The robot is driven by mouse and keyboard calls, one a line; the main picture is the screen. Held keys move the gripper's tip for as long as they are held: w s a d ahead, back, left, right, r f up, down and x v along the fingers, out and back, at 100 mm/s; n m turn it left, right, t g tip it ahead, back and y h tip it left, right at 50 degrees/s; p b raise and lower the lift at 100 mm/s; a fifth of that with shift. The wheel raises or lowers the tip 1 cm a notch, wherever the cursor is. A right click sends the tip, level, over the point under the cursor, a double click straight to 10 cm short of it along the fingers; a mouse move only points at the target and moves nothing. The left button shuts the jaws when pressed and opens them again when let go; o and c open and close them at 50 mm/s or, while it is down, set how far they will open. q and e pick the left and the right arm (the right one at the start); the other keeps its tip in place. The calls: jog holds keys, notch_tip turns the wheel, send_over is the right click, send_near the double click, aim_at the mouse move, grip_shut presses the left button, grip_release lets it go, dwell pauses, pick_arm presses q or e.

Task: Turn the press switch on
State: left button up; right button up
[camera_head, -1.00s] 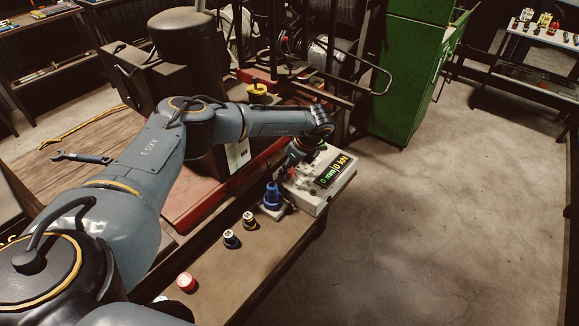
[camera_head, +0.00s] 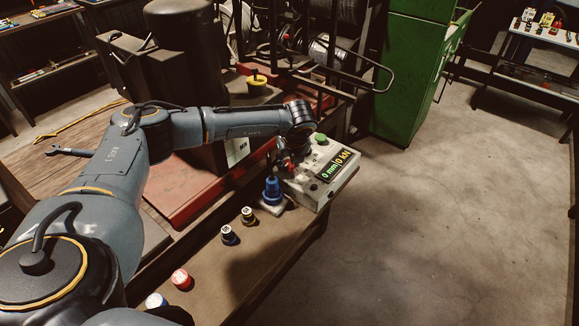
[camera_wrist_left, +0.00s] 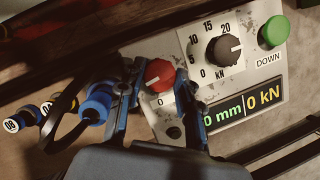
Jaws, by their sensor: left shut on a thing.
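The press control box (camera_head: 335,185) is a pale, worn panel at the end of the bench. Its red switch knob (camera_wrist_left: 160,75), with a white pointer line and a "0" mark beside it, shows in the left wrist view. My left gripper (camera_wrist_left: 155,92) has a finger on each side of this red knob and is shut on it. In the head view the gripper (camera_head: 284,160) is at the box's left part, mostly hidden by its wrist. The lit display (camera_wrist_left: 243,104) reads 0 mm and 0 kN. My right gripper is not in view.
A black kN dial (camera_wrist_left: 225,50) and a green DOWN button (camera_wrist_left: 274,31) sit beside the switch. A blue fitting (camera_head: 272,190) stands just left of the box. Several coloured caps (camera_head: 229,235) line the bench. A green cabinet (camera_head: 405,75) stands behind; floor right is clear.

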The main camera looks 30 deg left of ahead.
pick_arm(q)
jog(key=m+b, duration=0.2)
jog(key=m+h+b, duration=0.1)
jog(key=b, duration=0.1)
jog(key=m+t+b, duration=0.1)
jog(key=m, duration=0.1)
jog(key=shift+s+a+f+m+h+b, duration=0.1)
jog(key=shift+a+f+m+h+b, duration=0.1)
jog(key=shift+f+m+h+b, duration=0.15)
jog(key=shift+r+m+t+h+b, duration=0.15)
jog(key=shift+m+t+h+b, duration=0.3)
jog(key=shift+m+b, duration=0.65)
jog(key=shift+a+r+m+h+b, duration=0.15)
jog(key=shift+m+h+b, duration=0.6)
jog(key=shift+m, duration=0.7)
jog(key=shift+g, duration=0.25)
jog(key=o, duration=1.1)
jog(key=shift+o, duration=0.2)
jog(key=shift+r, duration=0.15)
jog(key=v, duration=1.1)
jog(key=shift+s+r, duration=0.25)
jog(key=shift+r, duration=0.05)
